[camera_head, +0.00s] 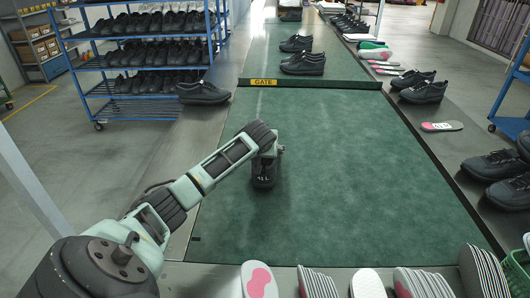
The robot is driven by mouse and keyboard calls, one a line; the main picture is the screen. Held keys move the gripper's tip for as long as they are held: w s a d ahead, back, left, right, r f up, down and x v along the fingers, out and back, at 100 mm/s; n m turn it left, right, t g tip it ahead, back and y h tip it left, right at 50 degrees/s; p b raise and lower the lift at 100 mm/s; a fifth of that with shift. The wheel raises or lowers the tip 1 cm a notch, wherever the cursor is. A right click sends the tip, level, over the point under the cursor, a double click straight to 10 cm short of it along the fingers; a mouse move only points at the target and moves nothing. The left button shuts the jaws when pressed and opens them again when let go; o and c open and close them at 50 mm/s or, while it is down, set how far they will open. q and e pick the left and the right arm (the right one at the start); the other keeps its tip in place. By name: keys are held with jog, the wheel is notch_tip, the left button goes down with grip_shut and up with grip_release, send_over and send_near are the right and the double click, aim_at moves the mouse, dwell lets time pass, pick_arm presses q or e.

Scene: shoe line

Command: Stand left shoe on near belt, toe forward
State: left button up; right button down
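My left arm reaches in from the lower left over the near green belt (340,200). My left gripper (266,160) is at the left-middle of this belt, pointing down; its fingers are mostly hidden by the wrist. A black shoe (203,93) lies on the left ledge beside the gate. My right gripper is not in view.
A dark bar with a yellow GATE label (264,82) crosses the belt; black shoes (303,64) stand beyond it. A blue rack of shoes (150,60) is at the left. Shoes and insoles (441,126) line the right ledge. Soles (260,280) stand along the front edge. The belt's right half is clear.

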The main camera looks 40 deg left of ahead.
pick_arm(q)
jog(key=shift+f, duration=0.35)
jog(key=o, duration=1.5)
jog(key=shift+o, duration=0.2)
jog(key=v, duration=1.2)
